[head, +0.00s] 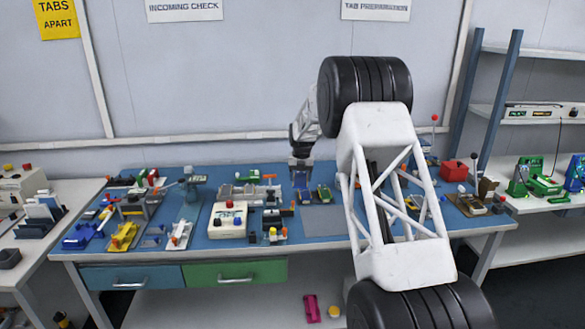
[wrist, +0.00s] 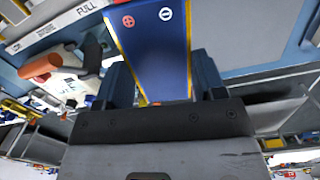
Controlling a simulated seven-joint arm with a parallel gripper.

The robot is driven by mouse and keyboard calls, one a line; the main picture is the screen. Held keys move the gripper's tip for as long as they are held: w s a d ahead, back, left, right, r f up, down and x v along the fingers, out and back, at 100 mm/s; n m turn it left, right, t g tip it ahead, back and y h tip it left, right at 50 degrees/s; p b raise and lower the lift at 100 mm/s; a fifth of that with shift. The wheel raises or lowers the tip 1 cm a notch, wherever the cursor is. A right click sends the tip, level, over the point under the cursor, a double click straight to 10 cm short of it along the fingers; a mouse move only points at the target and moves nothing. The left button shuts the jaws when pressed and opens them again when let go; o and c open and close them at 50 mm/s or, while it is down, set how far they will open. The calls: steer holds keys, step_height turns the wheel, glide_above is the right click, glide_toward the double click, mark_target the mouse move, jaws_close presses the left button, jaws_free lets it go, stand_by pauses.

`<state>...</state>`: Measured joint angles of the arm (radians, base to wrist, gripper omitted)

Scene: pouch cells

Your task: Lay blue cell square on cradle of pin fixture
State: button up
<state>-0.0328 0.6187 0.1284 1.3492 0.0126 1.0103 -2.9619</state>
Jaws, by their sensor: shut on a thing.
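My gripper (head: 301,160) hangs over the back middle of the blue bench in the head view, seen small and partly dark. In the wrist view its two dark fingers (wrist: 163,80) are shut on the blue cell (wrist: 153,48). The cell is a flat blue slab with yellow side edges, a red plus mark and a white minus mark. It points away from the gripper, its near end hidden by the gripper body. I cannot tell for sure which device is the pin fixture, and no cradle shows clearly.
An orange handle (wrist: 40,65) shows left of the cell. Several small devices crowd the left side.

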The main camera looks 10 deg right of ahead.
steer(key=s+a+f+n, duration=0.1)
steer(key=s+a+f, duration=0.2)
steer(key=s+a, duration=0.9)
steer(key=shift+s+a+n, duration=0.15)
steer(key=shift+a+n, duration=0.05)
steer(key=shift+n, duration=0.2)
steer(key=shift+f, duration=0.25)
steer(key=shift+f, duration=3.45)
steer(key=shift+f, duration=0.15)
steer(key=o, duration=0.8)
steer(key=shift+o, duration=0.3)
steer(key=shift+s+f, duration=0.1)
